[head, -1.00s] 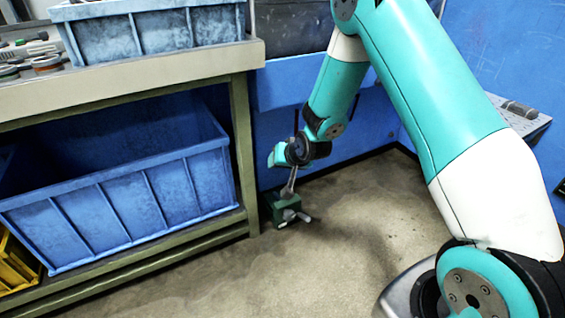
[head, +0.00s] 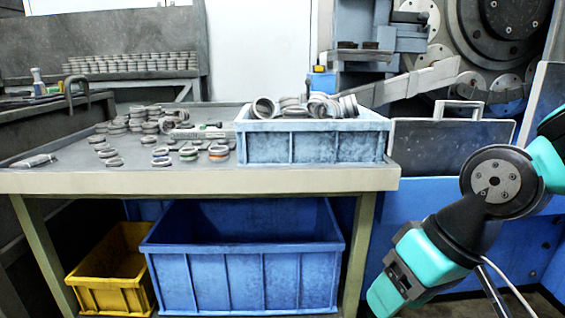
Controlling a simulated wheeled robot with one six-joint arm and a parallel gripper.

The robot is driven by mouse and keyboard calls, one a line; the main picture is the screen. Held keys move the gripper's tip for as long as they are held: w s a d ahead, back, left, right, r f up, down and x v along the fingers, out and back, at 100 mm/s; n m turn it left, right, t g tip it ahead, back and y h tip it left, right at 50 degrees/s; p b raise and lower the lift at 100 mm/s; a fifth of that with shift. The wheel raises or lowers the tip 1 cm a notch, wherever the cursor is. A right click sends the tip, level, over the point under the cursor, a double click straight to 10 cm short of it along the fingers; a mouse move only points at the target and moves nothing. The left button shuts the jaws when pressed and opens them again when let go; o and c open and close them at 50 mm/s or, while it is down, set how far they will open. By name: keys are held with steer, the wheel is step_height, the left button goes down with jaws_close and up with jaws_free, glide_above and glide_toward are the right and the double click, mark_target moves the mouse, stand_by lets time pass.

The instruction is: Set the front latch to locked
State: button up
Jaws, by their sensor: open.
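I cannot pick out a front latch in the head view. The blue grinding machine (head: 510,65) stands at the back right, with large dark round plates and smaller pale discs on its face. A dark panel with a grey handle (head: 460,140) leans in front of it, right of the bench. My arm comes in from the right edge and bends down to a teal wrist part (head: 425,262) at the lower right. My gripper's fingers do not show, and nothing held is visible.
A workbench (head: 200,182) spans the left and middle, holding several metal rings and a pale blue crate (head: 310,148) full of rings. Below are a blue bin (head: 245,280) and a yellow bin (head: 110,280). My arm hides part of the machine's lower blue side.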

steer(key=s+r+n+g+p, duration=0.1)
steer(key=s+r+n+p, duration=0.15)
steer(key=s+r, duration=0.45)
step_height(320, 180, up, 34)
steer(key=p, duration=3.6)
steer(key=shift+s, duration=0.2)
steer(key=shift+d+r, duration=0.1)
steer(key=shift+c, duration=1.9)
steer(key=shift+w+f, duration=0.1)
steer(key=shift+f, duration=0.1)
